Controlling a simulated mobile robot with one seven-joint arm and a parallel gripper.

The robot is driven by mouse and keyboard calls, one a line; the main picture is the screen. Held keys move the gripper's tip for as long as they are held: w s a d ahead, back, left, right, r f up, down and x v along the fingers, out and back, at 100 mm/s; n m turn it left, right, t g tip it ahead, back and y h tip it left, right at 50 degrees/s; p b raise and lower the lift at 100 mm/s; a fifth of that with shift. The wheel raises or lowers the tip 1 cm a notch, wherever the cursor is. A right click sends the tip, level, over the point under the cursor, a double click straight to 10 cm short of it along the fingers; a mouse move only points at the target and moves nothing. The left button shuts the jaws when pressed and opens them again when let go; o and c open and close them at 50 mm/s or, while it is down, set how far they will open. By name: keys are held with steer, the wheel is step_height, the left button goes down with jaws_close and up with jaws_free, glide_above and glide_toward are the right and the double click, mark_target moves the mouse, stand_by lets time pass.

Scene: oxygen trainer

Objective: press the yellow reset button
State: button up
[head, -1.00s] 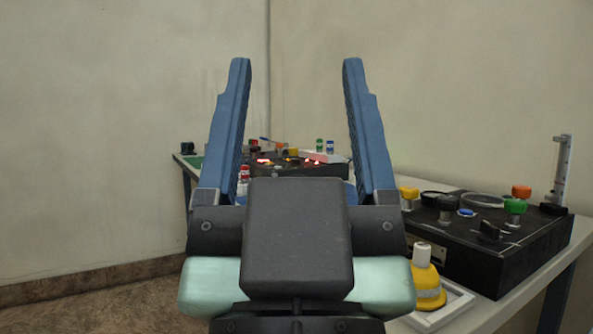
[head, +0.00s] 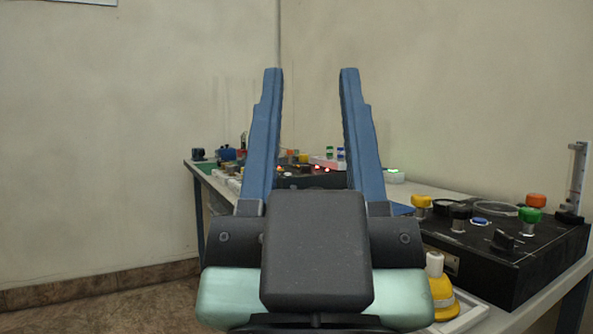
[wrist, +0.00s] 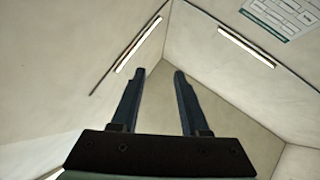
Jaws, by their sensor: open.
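A yellow knob (head: 421,201) stands on the left part of the black panel box (head: 530,258) on the bench at right. I cannot tell from the picture whether it is the reset button. My gripper (head: 311,75) is in the middle of the head view, left of the panel, with its blue fingers pointing up and apart. It is open with nothing between the fingers.
Beside the yellow knob are a black knob (head: 460,213), a green knob (head: 529,216) and an orange knob (head: 535,201). A yellow, white-topped object (head: 442,298) sits in a white tray (head: 470,318). A clear tube (head: 578,178) rises behind the panel. Lit equipment stands farther back.

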jaws_close()
stand_by(1.4)
